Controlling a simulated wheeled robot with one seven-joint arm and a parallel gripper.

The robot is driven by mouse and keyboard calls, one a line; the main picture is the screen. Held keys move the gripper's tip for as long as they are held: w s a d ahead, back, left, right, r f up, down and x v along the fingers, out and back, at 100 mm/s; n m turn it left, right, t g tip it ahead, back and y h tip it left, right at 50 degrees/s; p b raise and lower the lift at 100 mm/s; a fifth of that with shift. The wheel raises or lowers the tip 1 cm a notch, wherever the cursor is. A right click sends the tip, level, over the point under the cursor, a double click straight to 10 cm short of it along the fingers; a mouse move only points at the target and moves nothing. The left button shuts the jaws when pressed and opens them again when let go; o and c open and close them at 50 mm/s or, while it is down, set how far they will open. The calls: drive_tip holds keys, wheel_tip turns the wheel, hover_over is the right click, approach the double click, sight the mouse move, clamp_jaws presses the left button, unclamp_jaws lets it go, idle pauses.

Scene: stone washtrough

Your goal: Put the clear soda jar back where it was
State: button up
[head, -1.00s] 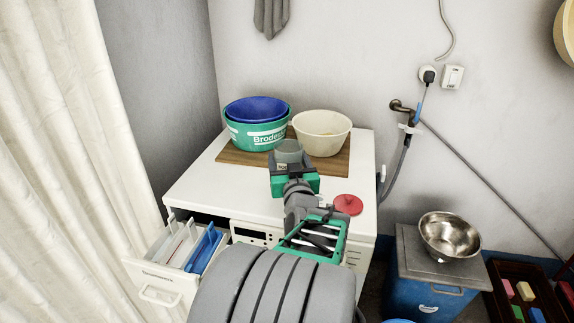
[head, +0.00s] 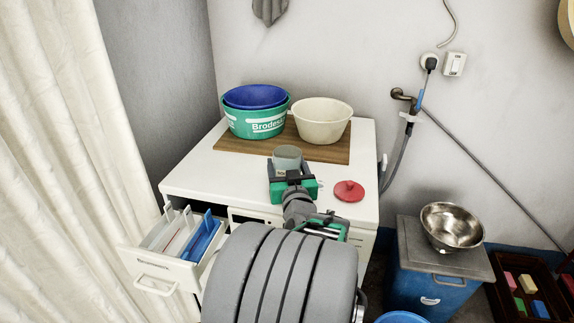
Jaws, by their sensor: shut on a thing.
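The clear soda jar (head: 288,157) shows just beyond my gripper (head: 288,170), over the white machine top, near the front edge of the wooden board. My gripper is shut on the jar. The lower part of the jar is hidden by my gripper, so I cannot tell whether it touches the surface. A red lid (head: 349,190) with a knob lies on the white top to the right of my gripper.
A wooden board (head: 228,144) carries a green basin (head: 256,120) with a blue basin (head: 255,96) in it, and a cream bowl (head: 322,121). An open drawer (head: 160,268) juts out at front left. A steel bowl (head: 452,226) sits on a blue bin (head: 440,270).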

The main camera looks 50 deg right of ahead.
drive_tip(key=shift+f+b, duration=0.6)
drive_tip(key=shift+b, duration=0.1)
drive_tip(key=o, duration=1.8)
